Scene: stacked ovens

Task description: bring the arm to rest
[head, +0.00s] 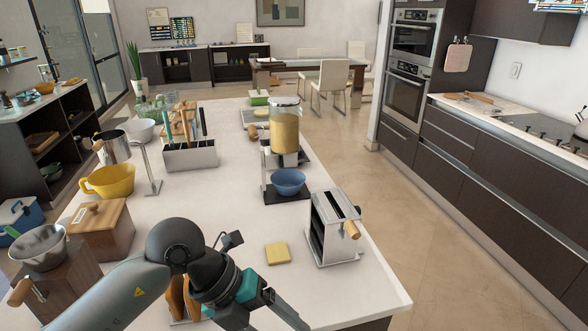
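My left arm reaches in from the bottom left over the near end of the white island counter (365,275). My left gripper (262,315) hangs low over the counter near the bottom edge. Its fingers run down to the frame's edge, so their tips and the gap between them are not clearly seen. I see nothing held in the visible part. My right gripper is not in view.
Left are a wooden box (98,232) and a yellow bowl (108,181). A blue bowl (288,182) stands ahead. The stacked ovens (408,75) are at the back right.

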